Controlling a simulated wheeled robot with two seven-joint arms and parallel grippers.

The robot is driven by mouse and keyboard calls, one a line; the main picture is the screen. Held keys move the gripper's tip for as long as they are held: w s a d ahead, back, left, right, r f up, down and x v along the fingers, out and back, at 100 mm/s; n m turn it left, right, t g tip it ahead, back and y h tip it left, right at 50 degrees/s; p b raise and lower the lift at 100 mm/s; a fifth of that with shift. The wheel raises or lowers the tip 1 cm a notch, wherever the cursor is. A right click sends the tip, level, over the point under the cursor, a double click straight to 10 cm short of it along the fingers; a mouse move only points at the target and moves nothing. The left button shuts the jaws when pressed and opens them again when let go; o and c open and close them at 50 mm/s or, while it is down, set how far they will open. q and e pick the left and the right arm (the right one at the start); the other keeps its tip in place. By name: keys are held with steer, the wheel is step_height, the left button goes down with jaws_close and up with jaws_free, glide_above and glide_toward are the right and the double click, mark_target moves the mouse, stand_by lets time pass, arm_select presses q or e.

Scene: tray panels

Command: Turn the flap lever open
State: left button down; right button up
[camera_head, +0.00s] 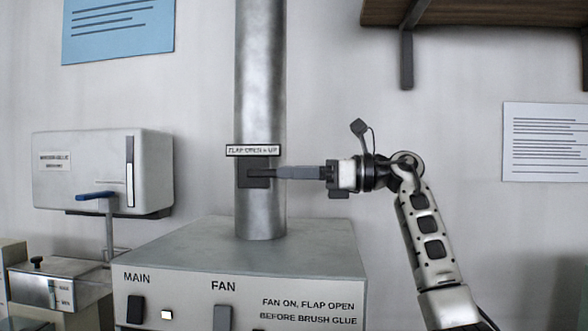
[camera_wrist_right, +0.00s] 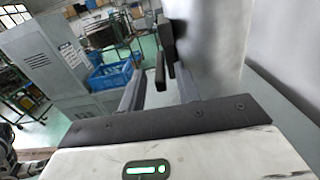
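The metal pipe (camera_head: 262,85) stands upright with a label "FLAP OPEN = UP" (camera_head: 252,150) on it. Just below the label is the dark flap lever mount (camera_head: 253,180). My right gripper (camera_head: 281,172) reaches in horizontally from the right, its fingertips close to the mount, and hides much of the lever. In the right wrist view, the dark flap lever (camera_wrist_right: 160,72) stands between the fingertips of my right gripper (camera_wrist_right: 158,88), with visible gaps on the sides. The gripper looks open, not clamped. My left gripper is not in view.
Below the pipe is a grey cabinet (camera_head: 245,250) with MAIN and FAN switches. A white box (camera_head: 85,170) with a blue handle (camera_head: 95,195) hangs at the left. A wooden shelf (camera_head: 480,12) with brackets is at the upper right.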

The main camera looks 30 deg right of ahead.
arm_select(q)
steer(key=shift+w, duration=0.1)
arm_select(e)
steer(key=shift+w+a, duration=0.1)
jaws_close()
steer(key=shift+r+h+p, duration=0.3)
steer(key=shift+r+p, duration=0.3)
steer(key=shift+p, duration=0.6)
steer(key=shift+r+g+h+p, duration=0.5)
steer(key=shift+g+p, duration=0.1)
steer(key=shift+p, duration=0.65)
steer(key=shift+h, duration=0.3)
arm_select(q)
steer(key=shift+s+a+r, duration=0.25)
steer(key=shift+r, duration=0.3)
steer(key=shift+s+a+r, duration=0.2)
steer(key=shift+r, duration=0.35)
arm_select(e)
steer(key=shift+a+f, duration=0.1)
steer(key=shift+f, duration=0.05)
